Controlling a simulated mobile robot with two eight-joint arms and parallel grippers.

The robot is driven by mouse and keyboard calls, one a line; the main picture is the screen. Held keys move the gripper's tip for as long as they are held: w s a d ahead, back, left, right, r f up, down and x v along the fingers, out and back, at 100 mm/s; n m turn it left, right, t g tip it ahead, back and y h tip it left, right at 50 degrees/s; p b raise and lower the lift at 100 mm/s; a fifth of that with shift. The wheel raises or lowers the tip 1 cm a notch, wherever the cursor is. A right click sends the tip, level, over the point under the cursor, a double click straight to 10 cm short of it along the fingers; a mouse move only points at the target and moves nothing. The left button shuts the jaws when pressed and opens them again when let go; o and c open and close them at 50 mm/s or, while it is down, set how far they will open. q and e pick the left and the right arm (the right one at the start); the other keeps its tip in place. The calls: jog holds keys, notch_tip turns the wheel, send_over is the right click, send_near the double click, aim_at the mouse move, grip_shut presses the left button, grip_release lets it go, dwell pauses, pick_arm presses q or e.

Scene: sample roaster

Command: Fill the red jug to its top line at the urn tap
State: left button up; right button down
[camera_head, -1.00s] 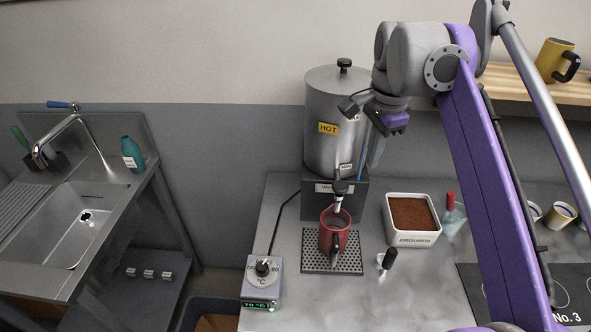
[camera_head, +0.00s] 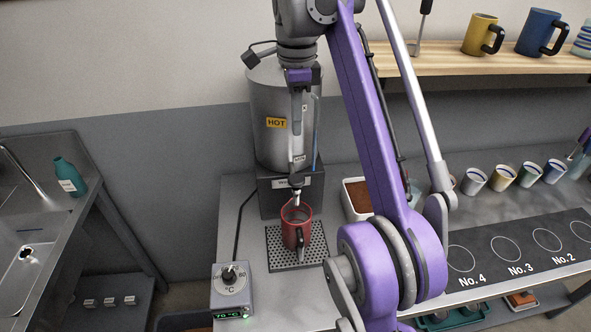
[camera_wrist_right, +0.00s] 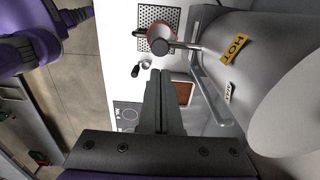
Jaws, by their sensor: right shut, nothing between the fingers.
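The red jug (camera_head: 291,236) stands upright on the drip grid (camera_head: 313,251), under the tap (camera_head: 296,184) of the steel urn (camera_head: 272,125). Its dark handle faces the front. Its top line and water level cannot be made out. In the right wrist view the jug's red rim (camera_wrist_right: 148,31) shows partly behind the tap (camera_wrist_right: 160,46). My right gripper (camera_head: 297,164) hangs in front of the urn, just above the tap in the picture. Its fingers are shut and empty, also in the wrist view (camera_wrist_right: 160,72). My left gripper is not in view.
A dial box (camera_head: 232,288) with a green display stands front left of the grid. A tub of brown grounds (camera_head: 357,198) stands right of the urn, partly behind my arm. Several cups (camera_head: 502,177) line the counter at right. A sink (camera_head: 30,255) is at left.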

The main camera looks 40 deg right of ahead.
aim_at(296, 179)
notch_tip(296, 179, down, 12)
jog(key=b, duration=0.3)
jog(key=shift+r, duration=0.25)
jog(key=shift+f+b, duration=0.3)
jog(key=shift+f, duration=0.35)
jog(key=shift+f, duration=0.1)
jog(key=shift+s+a+f, duration=0.1)
jog(key=shift+f, duration=0.8)
dwell(5.3)
